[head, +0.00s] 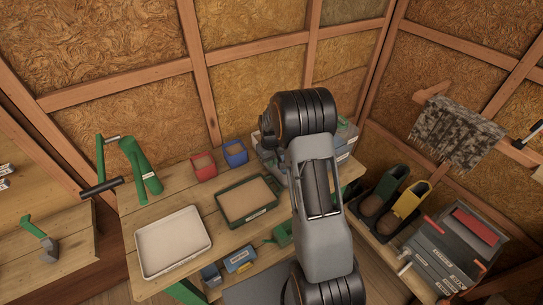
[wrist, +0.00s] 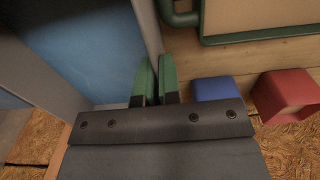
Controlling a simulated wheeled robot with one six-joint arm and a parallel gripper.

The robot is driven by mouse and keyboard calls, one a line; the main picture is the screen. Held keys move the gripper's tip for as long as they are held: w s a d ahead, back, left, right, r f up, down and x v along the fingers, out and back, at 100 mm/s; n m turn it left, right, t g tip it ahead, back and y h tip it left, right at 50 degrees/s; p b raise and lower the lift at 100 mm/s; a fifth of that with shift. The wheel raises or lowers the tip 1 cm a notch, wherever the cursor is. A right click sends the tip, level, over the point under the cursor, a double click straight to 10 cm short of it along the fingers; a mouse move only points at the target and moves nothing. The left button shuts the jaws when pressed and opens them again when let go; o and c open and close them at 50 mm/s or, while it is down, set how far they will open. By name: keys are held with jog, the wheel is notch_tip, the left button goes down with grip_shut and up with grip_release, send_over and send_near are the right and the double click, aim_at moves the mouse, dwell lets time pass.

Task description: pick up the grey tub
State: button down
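A large grey box-like thing with a blue face (wrist: 75,45) fills the left of the wrist view; I take it for the grey tub, but its whole shape is cut off. Its pale grey edge (wrist: 148,25) runs down to my fingertips. My gripper (wrist: 156,75) has its two green fingers close together with a narrow gap, beside that edge. Whether the edge lies between them is unclear. In the head view my arm hides the gripper and most of this thing; grey parts (head: 347,138) show past the arm.
A blue tub (head: 235,153) and a red tub (head: 203,166) stand left of the arm, near the wall. A green-rimmed tray (head: 247,201) and a white tray (head: 173,243) lie on the workbench. A green clamp-like tool (head: 140,167) stands at the back left.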

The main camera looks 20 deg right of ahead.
jog(key=shift+f, duration=0.4)
jog(key=shift+f, duration=0.2)
jog(key=c, duration=1.3)
grip_release()
